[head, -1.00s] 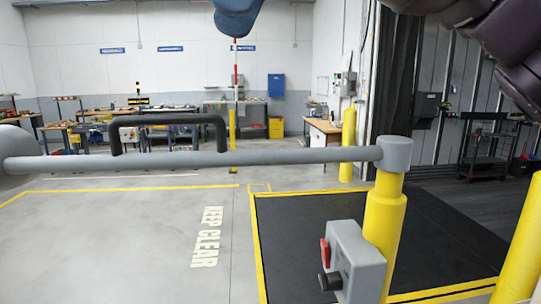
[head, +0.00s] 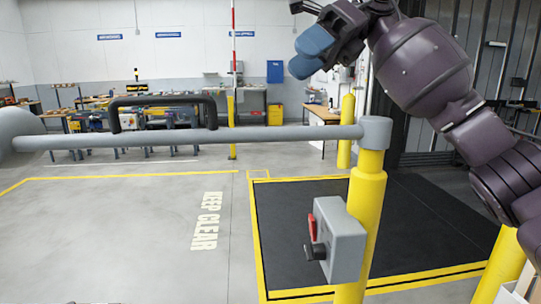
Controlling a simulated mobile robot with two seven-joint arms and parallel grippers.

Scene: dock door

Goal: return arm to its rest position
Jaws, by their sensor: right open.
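My right gripper (head: 310,50) shows at the top of the head view, with blue fingertips, on a dark purple arm that comes in from the right. It is open and empty, above and apart from the grey barrier bar (head: 200,137). The bar lies level across the view, with a black handle (head: 165,102) on top. Its right end meets a grey cap on a yellow post (head: 365,205). A grey box (head: 342,240) with a red lever (head: 311,228) and a black knob is fixed to the post. My left gripper is out of view.
A black floor plate (head: 420,230) with yellow edging lies behind the post. Another yellow bollard (head: 347,130) stands beyond, and one more (head: 503,268) is at the lower right. Workbenches (head: 150,115) line the back. The floor marked "KEEP CLEAR" (head: 207,221) is open.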

